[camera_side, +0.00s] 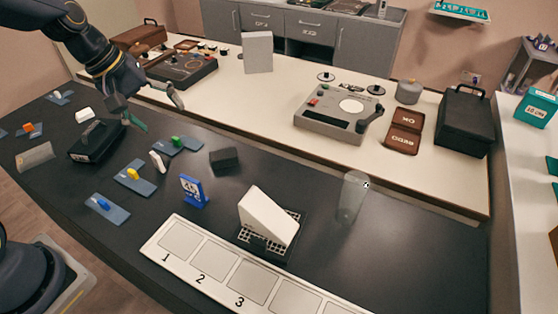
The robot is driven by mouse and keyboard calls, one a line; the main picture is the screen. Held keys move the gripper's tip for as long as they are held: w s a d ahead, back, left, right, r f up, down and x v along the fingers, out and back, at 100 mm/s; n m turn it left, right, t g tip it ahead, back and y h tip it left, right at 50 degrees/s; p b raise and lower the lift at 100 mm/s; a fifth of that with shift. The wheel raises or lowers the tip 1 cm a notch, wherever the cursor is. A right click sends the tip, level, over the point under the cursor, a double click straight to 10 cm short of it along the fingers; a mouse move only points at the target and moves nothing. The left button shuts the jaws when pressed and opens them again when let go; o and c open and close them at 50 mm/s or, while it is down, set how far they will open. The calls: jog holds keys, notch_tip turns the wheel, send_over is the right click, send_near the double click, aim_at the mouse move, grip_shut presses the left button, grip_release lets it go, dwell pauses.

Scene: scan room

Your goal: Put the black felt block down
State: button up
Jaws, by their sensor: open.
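A small black block (224,161), which looks like the felt block, rests on the dark table (330,250) near its middle. Nothing is holding it. My gripper (158,112) is at the upper left, above the dark table, with its fingers spread apart and nothing between them. It is to the left of the block and higher, clearly apart from it. A larger black box (96,141) lies on the table below and left of my gripper.
Blue plates with coloured pegs (134,176) lie left of the block. A blue stand (193,190) and white wedge (268,216) on a black grid are in front. A numbered white strip (215,262) lies along the front edge. A clear cylinder (350,197) stands right.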

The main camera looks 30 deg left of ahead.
jog(key=s+r+m+y, duration=0.1)
jog(key=s+r+m, duration=0.2)
jog(key=s+m, duration=0.2)
jog(key=s+r+m+t+y, duration=0.1)
jog(key=s+r+m, duration=0.2)
jog(key=s, duration=0.6)
jog(key=shift+s+a+r+m+t, duration=0.15)
jog(key=shift+s+a+m+t, duration=0.2)
jog(key=shift+m, duration=0.85)
